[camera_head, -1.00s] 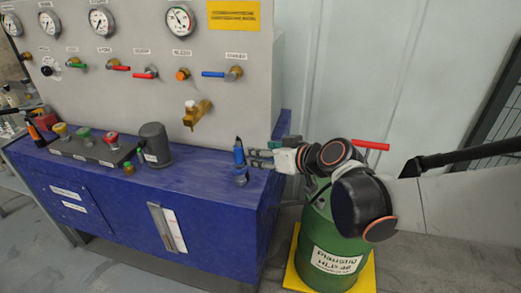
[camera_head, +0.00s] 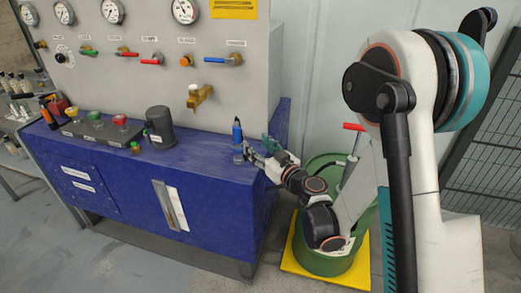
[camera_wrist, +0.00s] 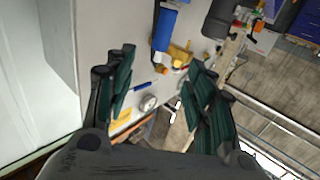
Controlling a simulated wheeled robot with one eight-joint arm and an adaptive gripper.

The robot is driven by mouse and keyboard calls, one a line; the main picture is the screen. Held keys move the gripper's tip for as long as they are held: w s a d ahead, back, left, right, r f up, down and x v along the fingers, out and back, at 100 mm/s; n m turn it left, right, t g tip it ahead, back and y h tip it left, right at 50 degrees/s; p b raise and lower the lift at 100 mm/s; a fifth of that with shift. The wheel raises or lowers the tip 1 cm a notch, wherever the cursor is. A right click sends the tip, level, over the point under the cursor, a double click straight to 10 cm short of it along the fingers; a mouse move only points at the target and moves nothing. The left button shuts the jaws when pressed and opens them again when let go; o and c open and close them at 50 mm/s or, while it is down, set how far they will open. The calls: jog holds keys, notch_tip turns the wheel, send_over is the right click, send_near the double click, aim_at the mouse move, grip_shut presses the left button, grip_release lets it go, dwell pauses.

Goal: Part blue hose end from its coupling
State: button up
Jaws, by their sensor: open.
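The blue hose end (camera_head: 237,132) stands upright with a dark tip on its grey coupling (camera_head: 239,155), near the right end of the blue bench top. My gripper (camera_head: 250,151) is beside the coupling on its right, its fingers pointing toward it. In the wrist view, the open gripper (camera_wrist: 162,57) has its dark green-padded fingers spread wide with nothing held between them. The blue hose end (camera_wrist: 166,29) shows there at the top, beyond the fingertips. I cannot tell from the head view whether a finger touches the coupling.
A grey panel with gauges and small valves (camera_head: 150,60) rises behind the bench, with a brass tap (camera_head: 199,95). A dark grey cylinder (camera_head: 161,127) and a button box (camera_head: 98,130) stand to the left. A green drum (camera_head: 325,262) on a yellow base is at the right.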

aim_at(236, 120)
jog(key=b+x, duration=0.3)
jog(key=x, duration=1)
jog(key=shift+w+a+r, duration=0.1)
jog(key=shift+w+a, duration=0.05)
jog(key=shift+a, duration=0.05)
grip_shut()
jog(key=c, duration=0.7)
grip_release()
grip_shut()
jog(key=shift+r, duration=0.2)
jog(key=shift+r+p, duration=1.75)
jog(key=shift+r, duration=1.15)
